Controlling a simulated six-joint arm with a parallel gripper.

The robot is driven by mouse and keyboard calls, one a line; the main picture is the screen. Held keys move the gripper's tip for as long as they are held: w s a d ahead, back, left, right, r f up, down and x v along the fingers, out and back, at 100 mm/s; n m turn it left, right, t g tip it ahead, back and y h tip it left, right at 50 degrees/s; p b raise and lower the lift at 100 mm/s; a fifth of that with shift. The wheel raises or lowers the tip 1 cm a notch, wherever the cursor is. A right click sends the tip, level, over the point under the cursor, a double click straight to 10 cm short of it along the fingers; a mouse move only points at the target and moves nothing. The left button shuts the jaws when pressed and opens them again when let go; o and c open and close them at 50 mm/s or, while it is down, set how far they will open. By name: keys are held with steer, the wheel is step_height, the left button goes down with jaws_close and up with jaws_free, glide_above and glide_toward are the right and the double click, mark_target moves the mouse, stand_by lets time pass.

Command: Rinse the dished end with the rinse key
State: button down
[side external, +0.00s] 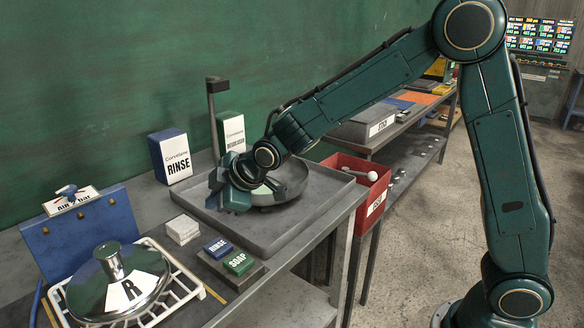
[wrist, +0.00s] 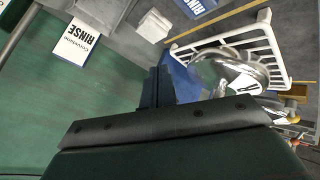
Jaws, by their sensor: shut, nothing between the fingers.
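A grey round metal dish (side external: 290,182), which looks like the dished end, sits in the grey tray (side external: 262,237). Some pale green shows inside it, and its left part is hidden behind my gripper. The blue rinse key (side external: 218,247) is on a dark block in front of the tray, beside the green soap key (side external: 238,263). The rinse key is partly in the wrist view (wrist: 196,6), at the top edge. My gripper (side external: 228,194) is shut and empty over the tray's left part, apart from the keys; its fingers (wrist: 158,88) are together in the wrist view.
A shiny dome with a knob (side external: 118,280) rests on a white rack (side external: 187,283) at front left, by a blue air box (side external: 85,235). A rinse carton (side external: 171,157), a post (side external: 213,115) and white pads (side external: 183,229) stand near the tray. A red bin (side external: 345,190) is to the right.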

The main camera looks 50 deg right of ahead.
mark_target(222, 248)
steer(key=shift+f, duration=0.25)
steer(key=shift+f, duration=4.15)
steer(key=shift+f, duration=0.15)
steer(key=shift+f, duration=0.3)
steer(key=shift+f, duration=0.6)
steer(key=shift+r, duration=1.05)
steer(key=shift+r, duration=0.15)
steer(key=shift+r, duration=2.35)
